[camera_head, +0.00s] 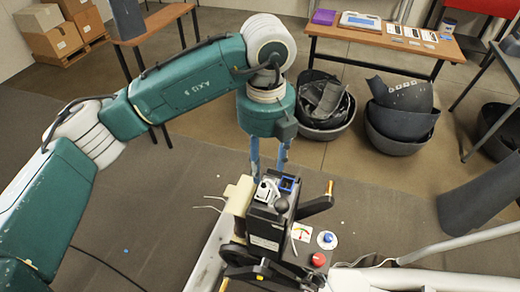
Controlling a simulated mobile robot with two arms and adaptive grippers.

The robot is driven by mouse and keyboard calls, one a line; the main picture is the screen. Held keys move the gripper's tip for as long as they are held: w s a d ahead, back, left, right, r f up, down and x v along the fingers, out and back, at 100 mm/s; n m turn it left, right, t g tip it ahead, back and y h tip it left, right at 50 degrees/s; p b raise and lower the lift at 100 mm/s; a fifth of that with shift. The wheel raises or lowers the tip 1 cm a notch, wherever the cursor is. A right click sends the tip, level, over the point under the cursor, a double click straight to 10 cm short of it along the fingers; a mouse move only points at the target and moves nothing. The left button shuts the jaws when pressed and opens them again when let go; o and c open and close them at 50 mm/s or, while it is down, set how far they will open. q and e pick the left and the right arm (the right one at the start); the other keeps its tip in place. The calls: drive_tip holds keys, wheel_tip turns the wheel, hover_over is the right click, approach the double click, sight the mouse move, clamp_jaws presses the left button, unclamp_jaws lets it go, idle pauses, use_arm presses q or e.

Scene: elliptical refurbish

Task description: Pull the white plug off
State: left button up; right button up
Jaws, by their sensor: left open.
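The white plug (267,189) appears as a small white and grey piece on top of a black device (266,222), at its left side. Beside it is a blue-framed socket (287,184). My left gripper (268,165) points down from the teal arm with its two blue fingers apart. It is just behind and above the plug in the picture. The fingertips end close to the device's back edge, and I cannot tell whether they touch anything. My right gripper is not in view.
The device carries a black knob (281,205), a side lever (315,206), a blue button (327,239) and a red button (318,259). A cream block (238,195) stands to its left. Black tubs (398,125) sit on the floor before a wooden table (375,38).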

sight(264, 182)
use_arm(q)
wheel_tip(264, 182, down, 7)
drive_tip(key=shift+w+a+f+p, duration=0.1)
drive_tip(key=shift+f+p, duration=0.05)
drive_tip(key=shift+p, duration=0.8)
drive_tip(key=shift+f, duration=0.75)
drive_tip(key=shift+c, duration=0.5)
drive_tip(key=c, duration=0.9)
clamp_jaws()
drive_tip(key=shift+o, duration=0.4)
unclamp_jaws()
clamp_jaws()
